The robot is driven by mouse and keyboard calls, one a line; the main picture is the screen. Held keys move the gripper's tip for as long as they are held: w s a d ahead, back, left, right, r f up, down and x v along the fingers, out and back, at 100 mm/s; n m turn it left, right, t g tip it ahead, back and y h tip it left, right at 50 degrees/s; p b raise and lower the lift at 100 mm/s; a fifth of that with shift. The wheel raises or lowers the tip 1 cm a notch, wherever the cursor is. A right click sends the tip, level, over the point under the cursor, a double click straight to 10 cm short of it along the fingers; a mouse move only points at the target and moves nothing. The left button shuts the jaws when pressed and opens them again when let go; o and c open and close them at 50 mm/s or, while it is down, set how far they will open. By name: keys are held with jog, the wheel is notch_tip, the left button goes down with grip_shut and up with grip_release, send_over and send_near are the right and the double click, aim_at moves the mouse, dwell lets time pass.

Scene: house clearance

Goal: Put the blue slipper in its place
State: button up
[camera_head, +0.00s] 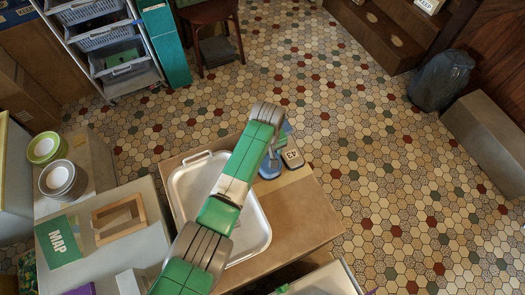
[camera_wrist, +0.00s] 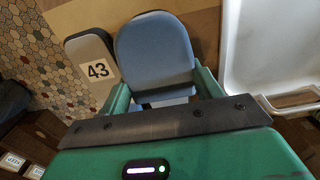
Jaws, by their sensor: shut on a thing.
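The blue slipper (camera_wrist: 155,50) fills the middle of the wrist view, between the two green fingers of my gripper (camera_wrist: 163,88). The fingers are shut on its sides. In the head view the blue slipper (camera_head: 268,169) shows partly below the end of my arm, over the far edge area of a brown table or box top (camera_head: 300,205). I cannot tell whether it touches that top. Beside it lies a rounded, dark-sided piece with a grey-brown top and a white label "43" (camera_wrist: 90,58); it also shows in the head view (camera_head: 292,158).
A white tray (camera_head: 256,244) lies on the same brown top, partly under my arm. A grey surface at left holds a green MAP book (camera_head: 60,241) and a wooden frame (camera_head: 118,219). Stacked bowls (camera_head: 58,178) stand behind. A basket rack (camera_head: 108,45) and stool (camera_head: 207,14) stand beyond; open tiled floor lies right.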

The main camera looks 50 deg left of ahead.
jog(key=shift+r, duration=0.1)
jog(key=shift+r+p, duration=2.4)
jog(key=shift+p, duration=0.3)
